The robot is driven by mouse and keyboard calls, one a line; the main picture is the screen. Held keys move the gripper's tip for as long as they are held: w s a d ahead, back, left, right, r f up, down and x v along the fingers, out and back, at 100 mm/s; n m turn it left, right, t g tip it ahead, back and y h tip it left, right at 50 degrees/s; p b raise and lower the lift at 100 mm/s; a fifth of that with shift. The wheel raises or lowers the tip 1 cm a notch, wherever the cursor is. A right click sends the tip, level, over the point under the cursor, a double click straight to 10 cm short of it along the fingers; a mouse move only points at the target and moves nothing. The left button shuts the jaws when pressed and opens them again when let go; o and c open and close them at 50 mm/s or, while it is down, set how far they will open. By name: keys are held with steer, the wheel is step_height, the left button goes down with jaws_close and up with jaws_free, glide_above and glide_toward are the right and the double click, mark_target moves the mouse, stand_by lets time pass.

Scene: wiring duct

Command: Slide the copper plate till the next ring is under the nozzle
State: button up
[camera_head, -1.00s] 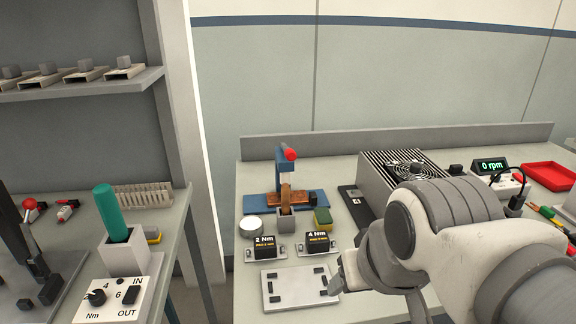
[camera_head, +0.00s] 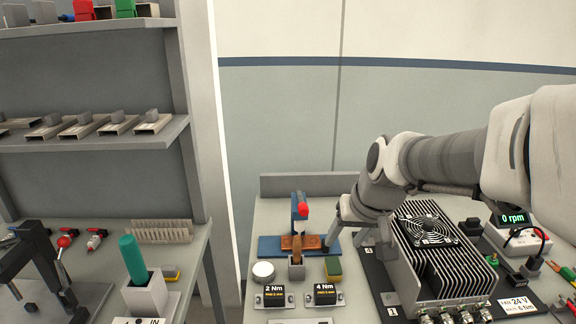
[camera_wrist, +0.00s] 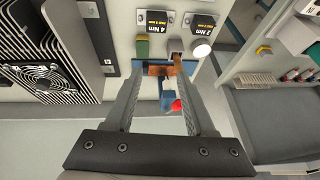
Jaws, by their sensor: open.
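The copper plate (camera_head: 312,242) lies on the blue base (camera_head: 270,247) of a small stand with a blue upright and a red-tipped nozzle (camera_head: 301,209). The nozzle is above the plate's left part. Any rings on the plate are too small to tell. I cannot tell whether a finger touches the plate.
A grey block (camera_head: 296,268), a white round pot (camera_head: 263,271) and a green-yellow sponge (camera_head: 333,268) stand in front of the stand. Two black torque boxes (camera_head: 325,294) lie nearer. A finned heatsink unit with a fan (camera_head: 440,262) is close on the right.

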mark_target(304, 242)
steer(key=w+d+f+h+p, duration=0.1)
steer(key=w+f+p, duration=0.1)
steer(key=w+p, duration=0.45)
steer(key=w+f+p, duration=0.2)
steer(key=w+p, duration=0.1)
steer(key=w, duration=0.6)
steer(key=x, duration=1.7)
steer(key=shift+s+d+f, duration=0.3)
steer(key=shift+s+d, duration=0.05)
steer(key=shift+g, duration=0.3)
jaws_close()
